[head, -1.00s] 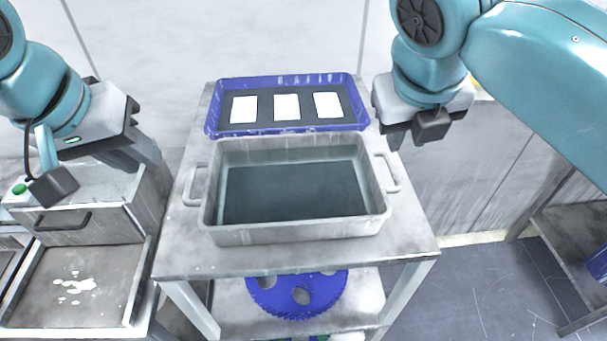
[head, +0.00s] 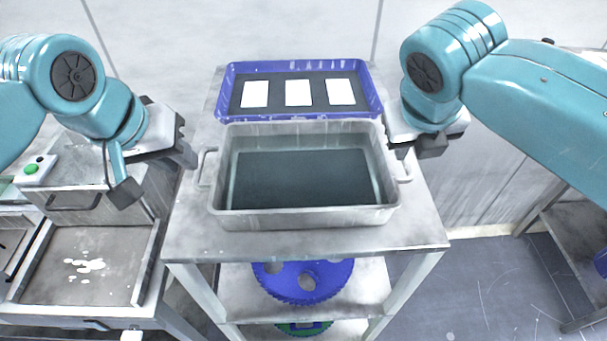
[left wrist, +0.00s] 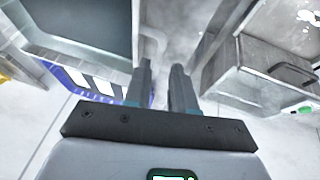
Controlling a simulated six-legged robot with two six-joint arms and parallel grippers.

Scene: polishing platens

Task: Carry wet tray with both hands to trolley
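The wet tray is a grey metal tray (head: 300,220) with a loop handle at each end and dark liquid inside. It stands on the upper shelf of a grey stand. My left gripper (head: 188,157) is just left of the tray's left handle (head: 205,168), apart from it. In the left wrist view its two fingers (left wrist: 160,85) are spread and empty, with the tray (left wrist: 75,55) at upper left. My right gripper (head: 402,152) is at the right handle (head: 405,168), partly covering it; contact and finger gap cannot be made out.
A blue tray (head: 222,95) with white pieces on a dark mat sits behind the wet tray. A bench (head: 85,265) with a wet basin is at left, another grey stand (head: 580,225) at right.

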